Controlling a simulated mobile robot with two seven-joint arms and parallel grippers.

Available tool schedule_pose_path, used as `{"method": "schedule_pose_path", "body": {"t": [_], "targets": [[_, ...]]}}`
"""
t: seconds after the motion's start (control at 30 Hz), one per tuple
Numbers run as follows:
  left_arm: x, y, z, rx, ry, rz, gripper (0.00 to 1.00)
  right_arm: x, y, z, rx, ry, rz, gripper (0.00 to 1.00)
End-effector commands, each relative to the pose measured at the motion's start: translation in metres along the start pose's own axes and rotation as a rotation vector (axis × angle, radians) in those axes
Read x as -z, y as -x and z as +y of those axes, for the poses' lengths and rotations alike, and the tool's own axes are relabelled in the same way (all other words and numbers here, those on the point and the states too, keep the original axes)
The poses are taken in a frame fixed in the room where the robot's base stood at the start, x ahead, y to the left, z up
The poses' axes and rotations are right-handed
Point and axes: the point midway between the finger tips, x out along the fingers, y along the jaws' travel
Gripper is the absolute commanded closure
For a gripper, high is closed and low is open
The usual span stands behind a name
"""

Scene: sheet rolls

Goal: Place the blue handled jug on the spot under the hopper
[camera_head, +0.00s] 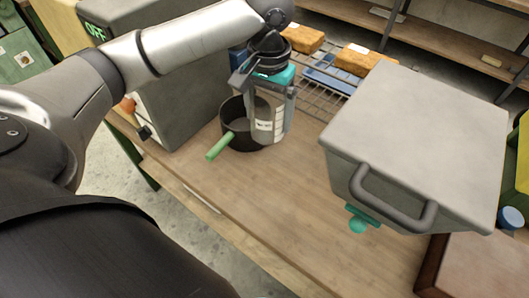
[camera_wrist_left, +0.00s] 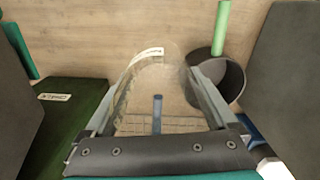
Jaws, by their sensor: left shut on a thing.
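My left gripper (camera_head: 269,134) points down near the middle of the head view. It is shut on a clear jug (camera_head: 264,125) with a white label. In the left wrist view the see-through jug (camera_wrist_left: 150,52) sits between the two fingers, and a short blue bar, apparently its handle, shows inside its outline. I cannot tell whether its base touches the table. The hopper (camera_head: 420,115) is a large grey box at the right with a dark handle and a teal outlet (camera_head: 358,222). The spot under it is not visible. My right gripper is not in view.
A dark pot (camera_head: 232,108) with a green handle stands right beside the jug. A wire rack (camera_head: 312,92) with brown sponge-like blocks lies behind. A grey machine (camera_head: 180,100) stands at the left. The wooden table (camera_head: 270,200) is clear between pot and hopper.

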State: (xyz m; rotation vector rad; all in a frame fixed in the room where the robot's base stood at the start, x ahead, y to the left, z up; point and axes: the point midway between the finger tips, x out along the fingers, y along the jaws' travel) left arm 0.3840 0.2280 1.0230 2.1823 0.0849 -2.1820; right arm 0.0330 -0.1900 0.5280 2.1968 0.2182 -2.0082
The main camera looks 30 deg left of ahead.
Motion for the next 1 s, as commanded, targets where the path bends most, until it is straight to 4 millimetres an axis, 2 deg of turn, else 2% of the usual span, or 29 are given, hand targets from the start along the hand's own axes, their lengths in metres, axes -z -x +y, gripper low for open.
{"method": "schedule_pose_path", "body": {"t": [0.03,0.1,0.3,0.4,0.6,0.83,1.0], "targets": [[-0.001,-0.019,0.0,0.001,0.001,-0.006,0.71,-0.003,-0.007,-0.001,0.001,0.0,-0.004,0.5],[-0.001,-0.038,-0.001,0.002,0.002,-0.006,0.71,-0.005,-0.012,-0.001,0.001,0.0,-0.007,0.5],[-0.001,-0.087,0.0,0.002,0.0,-0.003,0.71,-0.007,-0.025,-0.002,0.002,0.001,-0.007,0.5],[-0.001,-0.103,0.0,0.0,0.001,-0.003,0.71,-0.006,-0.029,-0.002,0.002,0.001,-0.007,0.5],[0.0,-0.117,0.0,0.0,0.001,-0.001,0.71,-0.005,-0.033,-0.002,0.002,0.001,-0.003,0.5],[-0.001,-0.158,0.0,0.001,0.0,-0.002,0.71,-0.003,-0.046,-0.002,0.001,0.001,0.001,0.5],[0.0,-0.168,0.0,0.0,0.0,0.0,0.71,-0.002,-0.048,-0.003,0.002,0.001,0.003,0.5]]}}
